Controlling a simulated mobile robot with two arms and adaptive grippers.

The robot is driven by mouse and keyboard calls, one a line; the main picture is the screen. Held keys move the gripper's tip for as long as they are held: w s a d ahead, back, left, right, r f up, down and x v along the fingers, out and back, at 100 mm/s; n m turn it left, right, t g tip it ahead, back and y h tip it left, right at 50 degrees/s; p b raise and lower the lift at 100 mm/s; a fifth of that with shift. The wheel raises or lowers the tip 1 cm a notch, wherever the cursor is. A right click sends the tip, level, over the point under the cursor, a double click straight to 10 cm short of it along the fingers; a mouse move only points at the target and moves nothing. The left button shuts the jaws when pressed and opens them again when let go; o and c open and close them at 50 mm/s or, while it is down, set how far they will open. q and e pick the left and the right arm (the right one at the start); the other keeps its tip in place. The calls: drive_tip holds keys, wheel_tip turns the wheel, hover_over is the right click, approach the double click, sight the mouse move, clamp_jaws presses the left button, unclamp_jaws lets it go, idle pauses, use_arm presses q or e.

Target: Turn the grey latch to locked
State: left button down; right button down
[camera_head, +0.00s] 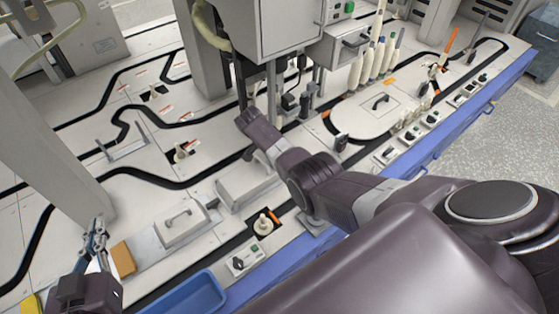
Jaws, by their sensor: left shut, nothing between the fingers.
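I cannot pick out the grey latch for certain. A grey lidded box with a bar handle (182,222) sits on the white worktop left of centre, and a small control box with a dark knob (244,260) is near the front edge. My left gripper (98,232) is at the lower left, its fingers shut and empty, beside a tan block (123,259) and apart from the grey box. My right arm (370,200) reaches across the middle from the lower right and hides part of the worktop. I cannot see its gripper fingers.
A blue bin (190,296) stands at the bottom. A grey post (50,120) rises at the left, and a machine cabinet (290,28) stands at the back centre. Several white bobbins (372,62) stand right of it. A blue rail (455,122) edges the worktop.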

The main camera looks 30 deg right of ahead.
idle(0.4)
drive_tip(key=c, duration=2.2)
unclamp_jaws()
drive_tip(key=shift+c, duration=0.2)
drive_tip(key=shift+r, duration=0.1)
drive_tip(key=v, duration=1.1)
drive_tip(key=shift+a+r, duration=0.15)
drive_tip(key=shift+r, duration=0.2)
